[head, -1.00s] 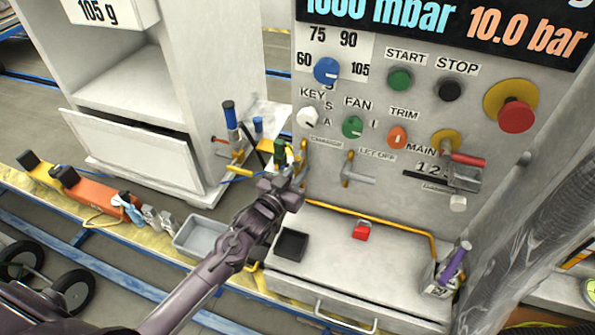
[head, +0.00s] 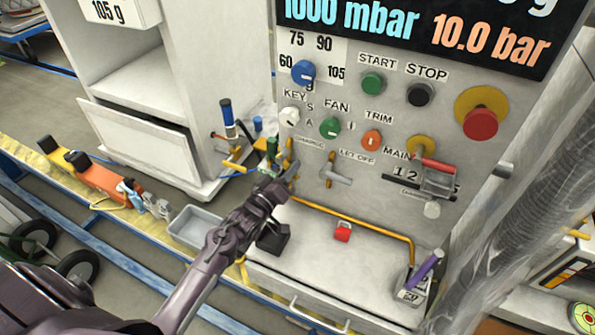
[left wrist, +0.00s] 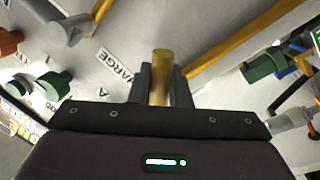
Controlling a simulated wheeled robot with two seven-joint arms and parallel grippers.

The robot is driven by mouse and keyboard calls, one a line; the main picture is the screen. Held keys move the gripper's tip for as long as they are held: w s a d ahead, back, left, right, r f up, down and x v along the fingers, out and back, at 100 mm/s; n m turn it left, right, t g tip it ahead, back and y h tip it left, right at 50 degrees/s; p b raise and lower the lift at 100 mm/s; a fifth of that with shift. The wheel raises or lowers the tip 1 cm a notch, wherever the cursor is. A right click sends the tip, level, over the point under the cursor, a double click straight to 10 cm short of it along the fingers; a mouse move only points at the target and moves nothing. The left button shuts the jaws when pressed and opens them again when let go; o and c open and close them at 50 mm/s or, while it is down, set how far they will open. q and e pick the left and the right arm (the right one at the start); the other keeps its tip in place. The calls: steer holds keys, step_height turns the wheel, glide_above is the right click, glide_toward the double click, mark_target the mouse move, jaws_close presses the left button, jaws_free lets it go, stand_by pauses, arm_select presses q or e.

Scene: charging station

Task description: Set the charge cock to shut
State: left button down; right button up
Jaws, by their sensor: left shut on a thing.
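The charge cock is on the panel beside the CHARGE label (head: 309,142). Its brass-coloured lever (left wrist: 162,66) shows between my fingers in the left wrist view. My left gripper (head: 287,183) is shut on this lever, low on the left side of the panel front. In the head view the gripper hides much of the cock, and a yellow part (head: 290,152) shows just above it. I cannot tell the lever's exact angle. My right gripper is in neither view.
A green-handled valve (head: 272,147) is close on the left.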

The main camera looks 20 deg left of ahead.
arm_select(q)
steer(key=shift+d+r+n+p, duration=0.3)
steer(key=shift+r+n+p, duration=0.05)
steer(key=shift+n, duration=0.75)
steer(key=n, duration=0.1)
steer(key=n+y+p, duration=0.1)
steer(key=n, duration=0.1)
steer(key=shift+d+r+t, duration=0.2)
steer(key=shift+r+t, duration=0.1)
steer(key=shift+r, duration=0.1)
steer(key=shift+r+n+p, duration=0.15)
steer(key=shift+n+p, duration=0.25)
steer(key=shift+n, duration=0.3)
steer(key=shift+d+r+n+y+p, duration=0.15)
steer(key=shift+r+n+y+p, duration=0.2)
steer(key=shift+n, duration=0.55)
steer(key=shift+r+n+y+p, duration=0.25)
steer(key=shift+n+y+p, duration=0.35)
steer(key=shift+n, duration=1.1)
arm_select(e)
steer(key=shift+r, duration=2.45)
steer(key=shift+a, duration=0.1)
arm_select(q)
steer(key=c, duration=1.5)
jaws_free()
steer(key=shift+o, duration=0.5)
